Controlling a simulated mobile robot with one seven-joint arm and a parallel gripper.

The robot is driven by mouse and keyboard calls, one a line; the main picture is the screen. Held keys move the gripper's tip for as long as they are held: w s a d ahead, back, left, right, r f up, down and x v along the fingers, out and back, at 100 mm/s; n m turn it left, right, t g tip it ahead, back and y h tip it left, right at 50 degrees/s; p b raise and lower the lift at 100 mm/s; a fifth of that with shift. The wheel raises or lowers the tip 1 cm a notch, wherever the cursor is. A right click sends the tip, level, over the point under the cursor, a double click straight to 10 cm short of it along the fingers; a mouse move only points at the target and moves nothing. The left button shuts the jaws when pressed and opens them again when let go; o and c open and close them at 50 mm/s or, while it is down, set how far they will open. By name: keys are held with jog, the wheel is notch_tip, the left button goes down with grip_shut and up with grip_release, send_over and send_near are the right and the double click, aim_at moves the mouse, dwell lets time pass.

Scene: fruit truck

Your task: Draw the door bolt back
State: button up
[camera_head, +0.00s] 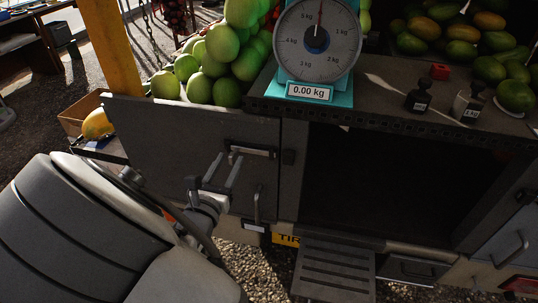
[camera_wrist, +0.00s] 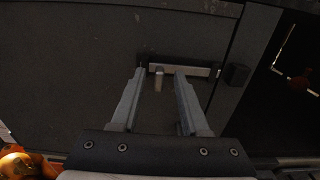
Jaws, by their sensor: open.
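The door bolt (camera_head: 253,151) is a pale horizontal bar in dark brackets near the top right of the closed grey door (camera_head: 160,140). In the wrist view the bolt (camera_wrist: 195,71) runs across behind the fingertips, and its short knob (camera_wrist: 158,79) sticks out towards me. My gripper (camera_head: 229,158) is open, its two fingers pointing at the bolt. In the wrist view the gripper (camera_wrist: 160,71) has the knob in line between its fingers, nearer the left one. I cannot tell whether the fingertips reach past the knob. Neither finger is seen pressing on it.
A dark block (camera_head: 288,157) sits on the post right of the bolt. A vertical handle (camera_head: 257,206) hangs below it. Right of the post is an open dark compartment (camera_head: 385,190). Above are a teal scale (camera_head: 316,40) and green fruit (camera_head: 222,43). Steps (camera_head: 333,270) lie below.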

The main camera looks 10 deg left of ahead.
jog(key=s+p, duration=0.1)
jog(key=s, duration=0.3)
jog(key=shift+s+a, duration=0.15)
jog(key=shift+a, duration=0.05)
dwell(0.4)
jog(key=d+r+m+g+h+p, duration=0.1)
jog(key=d+r+m+g+h, duration=0.25)
jog(key=d+m, duration=0.4)
jog(key=s+d+r+m+g+h+p, duration=0.15)
jog(key=d+m+g, duration=0.35)
jog(key=d, duration=0.6)
jog(key=w+d+r+m+g+h+p, duration=0.1)
jog(key=d+r+m+g+h, duration=0.25)
jog(key=d+m, duration=0.4)
jog(key=s+d+r+m+y+p, duration=0.3)
jog(key=s+d+r+m+y, duration=0.3)
jog(key=m, duration=0.9)
jog(key=shift+s+r+y, duration=1.85)
jog(key=shift+s+r, duration=0.95)
jog(key=shift+s, duration=0.35)
